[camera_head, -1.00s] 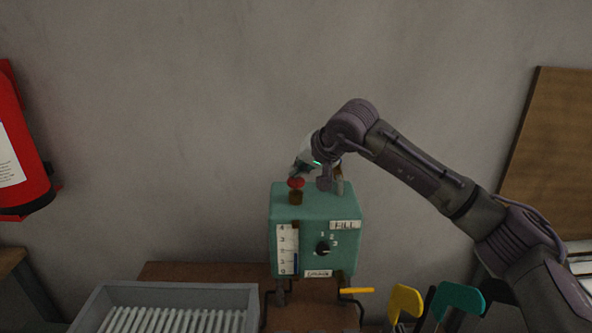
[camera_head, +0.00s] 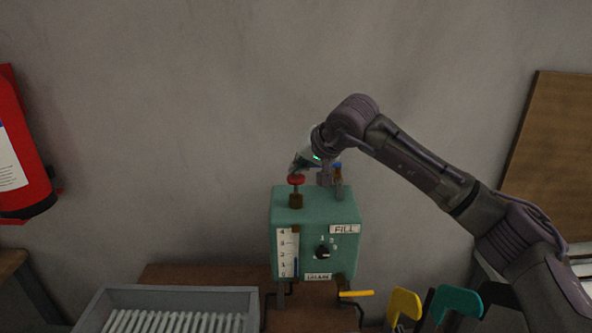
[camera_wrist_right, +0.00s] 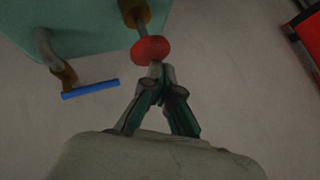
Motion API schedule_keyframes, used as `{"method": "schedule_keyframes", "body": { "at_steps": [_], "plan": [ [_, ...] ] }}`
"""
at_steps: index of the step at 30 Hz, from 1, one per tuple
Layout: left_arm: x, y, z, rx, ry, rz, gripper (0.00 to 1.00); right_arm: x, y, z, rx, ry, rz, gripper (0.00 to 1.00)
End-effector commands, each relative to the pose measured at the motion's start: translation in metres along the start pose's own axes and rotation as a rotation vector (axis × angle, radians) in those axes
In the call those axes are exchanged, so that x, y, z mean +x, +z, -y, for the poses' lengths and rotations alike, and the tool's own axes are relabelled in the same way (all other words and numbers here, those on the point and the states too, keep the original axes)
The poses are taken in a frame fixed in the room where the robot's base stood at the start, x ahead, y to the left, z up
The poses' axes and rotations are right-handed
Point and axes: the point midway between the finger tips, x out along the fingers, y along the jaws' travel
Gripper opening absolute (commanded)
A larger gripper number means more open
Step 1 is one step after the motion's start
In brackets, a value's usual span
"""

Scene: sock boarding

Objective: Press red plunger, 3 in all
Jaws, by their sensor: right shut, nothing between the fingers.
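The red plunger knob (camera_head: 296,180) stands on a shaft in a brass collar on top of the teal box (camera_head: 290,243), with a length of shaft showing. My right gripper (camera_head: 294,171) is shut and empty, right above the knob. In the right wrist view, the closed fingertips (camera_wrist_right: 157,70) are at the red knob (camera_wrist_right: 150,49); I cannot tell if they touch it. The box front has a gauge (camera_head: 288,253) marked 0 to 4 with a low blue column, a black dial (camera_head: 322,252) and a FILL label. My left gripper is not in view.
A blue-handled pipe (camera_wrist_right: 90,88) stands on the box beside the plunger, close to my wrist. A yellow lever (camera_head: 356,293) sticks out low on the box. A grey tray (camera_head: 180,292) is at left; yellow (camera_head: 404,303) and teal (camera_head: 458,300) shapes are at right.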

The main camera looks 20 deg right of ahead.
Motion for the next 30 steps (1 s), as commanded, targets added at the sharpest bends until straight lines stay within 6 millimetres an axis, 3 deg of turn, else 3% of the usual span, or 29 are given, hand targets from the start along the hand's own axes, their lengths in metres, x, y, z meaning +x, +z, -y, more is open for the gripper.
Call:
{"method": "schedule_keyframes", "body": {
  "at_steps": [7,20,30],
  "plan": [
    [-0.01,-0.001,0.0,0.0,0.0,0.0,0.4,-0.011,-0.009,0.009,0.0,0.0,-0.001,0.0],
    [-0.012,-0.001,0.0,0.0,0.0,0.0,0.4,-0.014,-0.01,0.01,0.0,-0.001,-0.001,0.0],
    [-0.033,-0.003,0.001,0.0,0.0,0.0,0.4,-0.036,-0.026,0.027,-0.001,-0.002,-0.001,0.0]
  ]
}}
